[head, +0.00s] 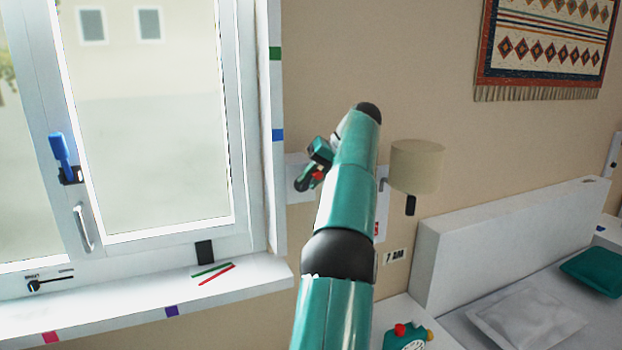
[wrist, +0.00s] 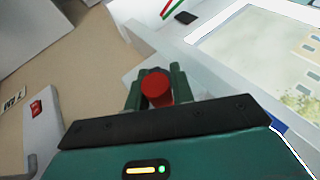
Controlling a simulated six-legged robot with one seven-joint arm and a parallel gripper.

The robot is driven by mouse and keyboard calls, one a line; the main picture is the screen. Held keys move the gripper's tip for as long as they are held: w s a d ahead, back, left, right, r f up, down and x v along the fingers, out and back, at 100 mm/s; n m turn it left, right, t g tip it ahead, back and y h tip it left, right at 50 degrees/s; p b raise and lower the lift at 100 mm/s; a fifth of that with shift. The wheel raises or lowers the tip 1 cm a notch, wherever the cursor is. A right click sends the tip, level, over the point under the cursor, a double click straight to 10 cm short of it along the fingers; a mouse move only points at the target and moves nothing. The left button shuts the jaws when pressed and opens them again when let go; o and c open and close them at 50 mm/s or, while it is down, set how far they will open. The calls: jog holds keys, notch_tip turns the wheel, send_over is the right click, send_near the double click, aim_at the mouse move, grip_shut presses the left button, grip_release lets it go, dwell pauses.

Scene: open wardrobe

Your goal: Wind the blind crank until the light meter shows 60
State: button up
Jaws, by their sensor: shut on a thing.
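My gripper (head: 308,181) is at the wall just right of the window, partly hidden by my own arm in the head view. In the wrist view its two dark green fingers (wrist: 156,78) are shut on a round red knob (wrist: 157,87), seen end-on. The knob, which I take to be the crank's handle, also shows as a small red patch in the head view (head: 317,176). A pale plate (head: 296,166) is on the wall behind the gripper. The crank's arm is hidden. I cannot make out a light meter or its reading.
The window (head: 150,120) is at left with a blue handle (head: 60,150). Red and green sticks (head: 216,274) lie on the sill. A wall lamp (head: 416,165) hangs close right of my arm.

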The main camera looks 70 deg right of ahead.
jog(key=shift+f, duration=0.2)
grip_shut()
jog(key=o, duration=1)
grip_release()
jog(key=shift+r, duration=0.1)
jog(key=shift+r, duration=0.15)
